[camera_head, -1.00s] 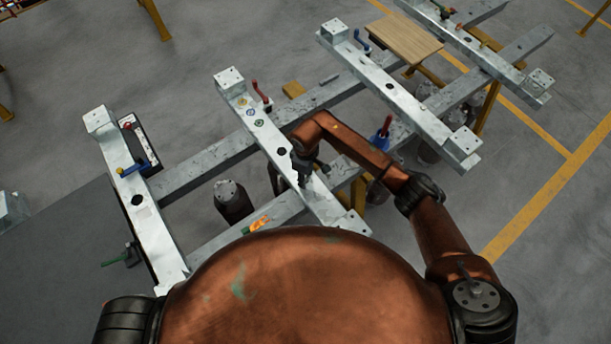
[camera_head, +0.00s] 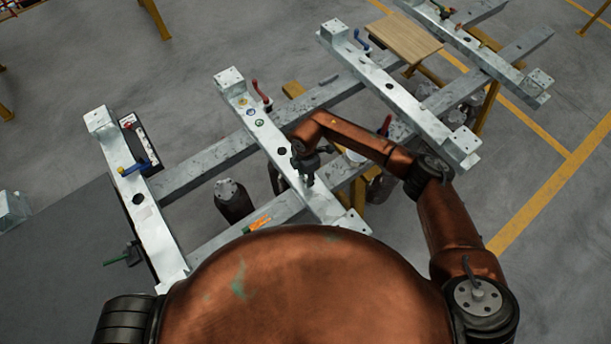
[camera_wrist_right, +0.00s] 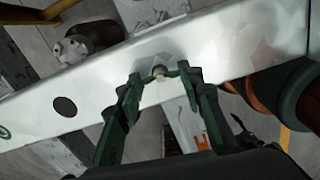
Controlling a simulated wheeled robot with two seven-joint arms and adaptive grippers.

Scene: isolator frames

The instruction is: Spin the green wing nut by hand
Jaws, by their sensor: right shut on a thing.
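My right gripper (camera_head: 309,182) reaches down onto the middle light metal beam (camera_head: 272,142), near its lower end. In the right wrist view, its two dark fingers (camera_wrist_right: 162,76) close from both sides around a small stud standing on the beam. A bit of green shows at the fingertips, beside the grey stud end; this is the green wing nut (camera_wrist_right: 172,73), mostly hidden by the fingers. In the head view the nut is hidden under the gripper. My left gripper is not in view.
The middle beam has a dark hole (camera_wrist_right: 65,106), coloured rings and a red-handled clamp (camera_head: 261,94). Parallel beams stand on both sides, the left one with a blue-handled clamp (camera_head: 134,167). A wooden board (camera_head: 404,38) lies at the upper right. A dark cylinder (camera_head: 233,201) stands below.

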